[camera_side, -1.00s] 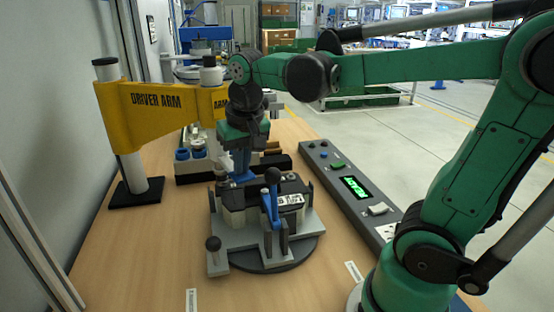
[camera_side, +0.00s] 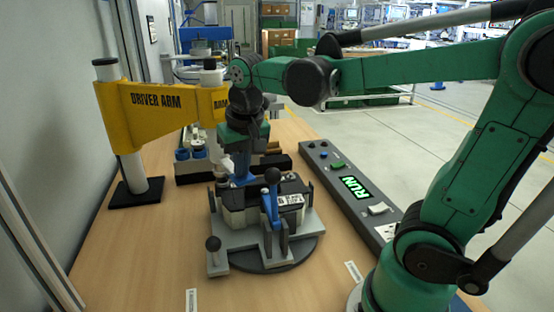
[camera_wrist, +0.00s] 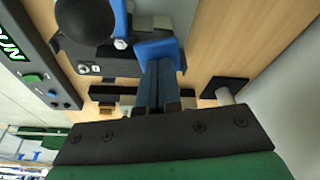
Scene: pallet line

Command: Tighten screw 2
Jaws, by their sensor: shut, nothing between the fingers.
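My gripper (camera_side: 243,178) points down at the rear left of a dark box (camera_side: 238,216) in the grey fixture (camera_side: 218,233). Its blue fingers also show in the wrist view (camera_wrist: 160,72), shut and empty. I cannot tell whether the tips touch the box. A blue clamp lever (camera_side: 270,208) with a black ball knob (camera_side: 272,175) stands at the front of the box. The knob also shows in the wrist view (camera_wrist: 85,18). The yellow driver arm (camera_side: 165,106) stands on its post behind left, beside my wrist. Screw 2 cannot be made out.
A control panel (camera_side: 322,165) with buttons and a green display (camera_side: 355,187) reading RUN lies to the right. A rack with blue-topped parts (camera_side: 190,154) stands behind the fixture. The table (camera_side: 130,245) is clear at the front left.

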